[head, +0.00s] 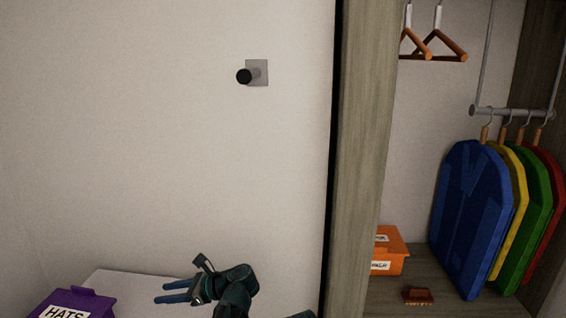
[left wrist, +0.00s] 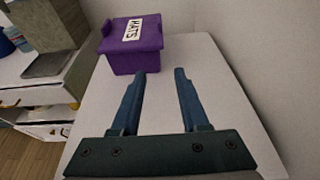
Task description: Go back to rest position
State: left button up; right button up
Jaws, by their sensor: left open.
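My left gripper (head: 160,292) is low in the head view, its blue fingers pointing left and apart with nothing between them. In the left wrist view the two fingers (left wrist: 160,73) stretch over a bare white surface toward a purple box marked HATS. My left arm shows bent behind the gripper at the bottom of the head view. My right gripper is in neither view.
The purple HATS box (left wrist: 130,50) sits on the white surface (left wrist: 215,80). A wall hook (head: 255,73) is above. Right of a wooden panel (head: 362,150), a wardrobe holds several coloured garments (head: 470,210), an orange box (head: 392,252) and a brown brush-like item (head: 418,296).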

pick_arm(q)
jog(key=s+d+f+n+h, duration=0.4)
jog(key=s+d+n, duration=0.1)
jog(key=d, duration=0.3)
jog(key=s+d+f+n+g+h+p, duration=0.1)
jog(key=s+d+f+n+h, duration=0.3)
jog(key=d, duration=0.3)
jog(key=s+d+f+n+h, duration=0.5)
jog(key=s+d+n, duration=0.1)
jog(key=s+d, duration=0.1)
jog(key=shift+d+f+g+p, duration=0.3)
jog(key=shift+d+g, duration=0.1)
jog(key=shift+d, duration=0.45)
